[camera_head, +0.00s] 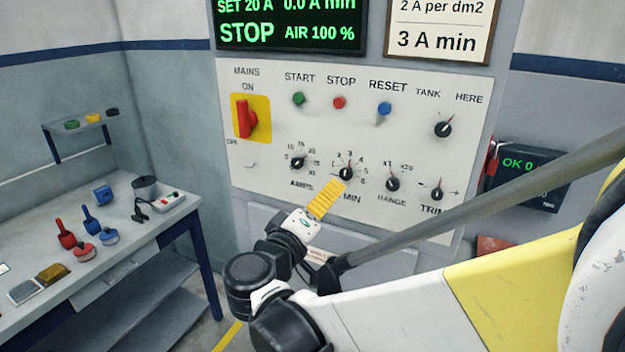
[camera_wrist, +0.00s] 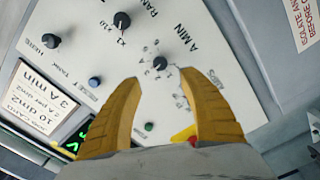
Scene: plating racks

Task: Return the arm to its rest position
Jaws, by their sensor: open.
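My gripper (camera_head: 325,198) has yellow ribbed fingers and stands in front of the lower part of the white control panel (camera_head: 270,140), just below the A MIN knob (camera_head: 346,173). In the wrist view my gripper (camera_wrist: 160,105) is open, with nothing between its two fingers. The A MIN knob (camera_wrist: 159,63) shows beyond the fingertips, and a gap between them and the panel seems to remain, though its size is hard to tell. My arm reaches in from the lower right of the head view.
The panel also bears a red mains switch (camera_head: 246,119), START (camera_head: 298,98), STOP (camera_head: 339,102) and RESET (camera_head: 384,109) buttons, and several knobs. A red padlock (camera_head: 492,160) hangs by a dark OK display (camera_head: 528,172). A workbench (camera_head: 135,240) with tools stands left.

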